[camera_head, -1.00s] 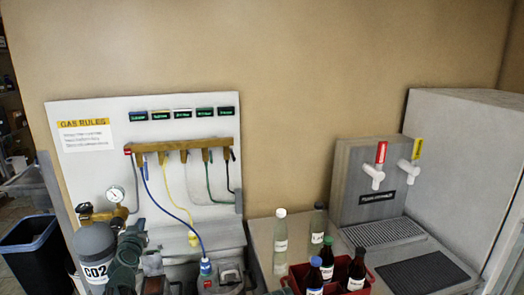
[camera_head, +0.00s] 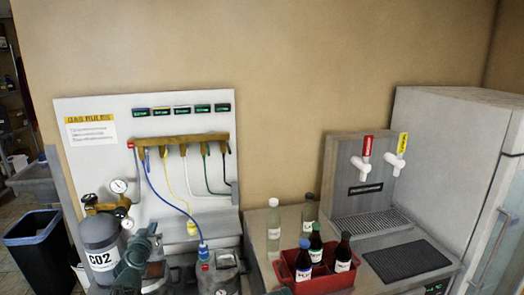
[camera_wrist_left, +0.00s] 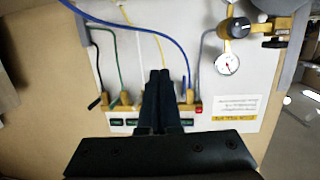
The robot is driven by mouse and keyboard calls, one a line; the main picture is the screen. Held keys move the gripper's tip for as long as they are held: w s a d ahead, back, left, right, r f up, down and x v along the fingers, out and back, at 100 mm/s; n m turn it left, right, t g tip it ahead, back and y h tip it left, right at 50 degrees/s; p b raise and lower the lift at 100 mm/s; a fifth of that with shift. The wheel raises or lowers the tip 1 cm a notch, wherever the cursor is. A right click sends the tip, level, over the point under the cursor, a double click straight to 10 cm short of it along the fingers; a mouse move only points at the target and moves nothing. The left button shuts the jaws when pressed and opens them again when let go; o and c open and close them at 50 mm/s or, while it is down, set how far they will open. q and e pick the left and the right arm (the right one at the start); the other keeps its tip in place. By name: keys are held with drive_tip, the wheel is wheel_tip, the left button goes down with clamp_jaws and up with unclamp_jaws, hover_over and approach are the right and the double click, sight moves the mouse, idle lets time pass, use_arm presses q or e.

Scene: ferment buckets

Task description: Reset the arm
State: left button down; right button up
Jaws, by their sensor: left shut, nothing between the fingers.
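My left gripper (camera_wrist_left: 160,78) is shut and empty in the left wrist view, its dark fingers side by side in front of the gas board. That view shows the board upside down. In the head view a green-grey part of my left arm (camera_head: 136,262) shows at the bottom left, in front of the CO2 cylinder (camera_head: 101,246); the fingers cannot be made out there. The brass manifold (camera_head: 180,139) is on the gas board (camera_head: 90,155), with blue, yellow, white and green hoses hanging from it. My right gripper is not seen.
A red crate (camera_head: 328,283) with bottles stands on the counter, beside two clear bottles. A tap tower (camera_head: 375,200) with two taps and a grey cabinet (camera_head: 445,150) are at the right. A dark bin (camera_head: 38,250) stands at the far left. A metal keg (camera_head: 218,272) is below the board.

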use_arm(q)
drive_tip(key=s+d+f+m+g+h, duration=0.2)
drive_tip(key=s+d+f, duration=0.15)
drive_tip(key=d, duration=0.45)
drive_tip(key=s+d+f+m+g+h, duration=0.1)
drive_tip(key=s+d+f+g+h, duration=0.2)
drive_tip(key=d, duration=0.6)
drive_tip(key=s+d+f+m+g+h, duration=0.1)
drive_tip(key=s+d+f+m+g, duration=0.15)
drive_tip(key=d+f, duration=0.4)
drive_tip(key=s+d+f+g+y, duration=0.1)
drive_tip(key=s+d+g, duration=0.1)
drive_tip(key=s, duration=0.5)
drive_tip(key=s+d+f+g+y, duration=0.2)
drive_tip(key=s+d+g, duration=0.1)
drive_tip(key=s, duration=0.5)
drive_tip(key=s+d+f+g+y, duration=0.2)
drive_tip(key=s+g, duration=0.1)
drive_tip(key=s, duration=0.5)
drive_tip(key=shift+d+g, duration=0.15)
drive_tip(key=shift+g, duration=0.2)
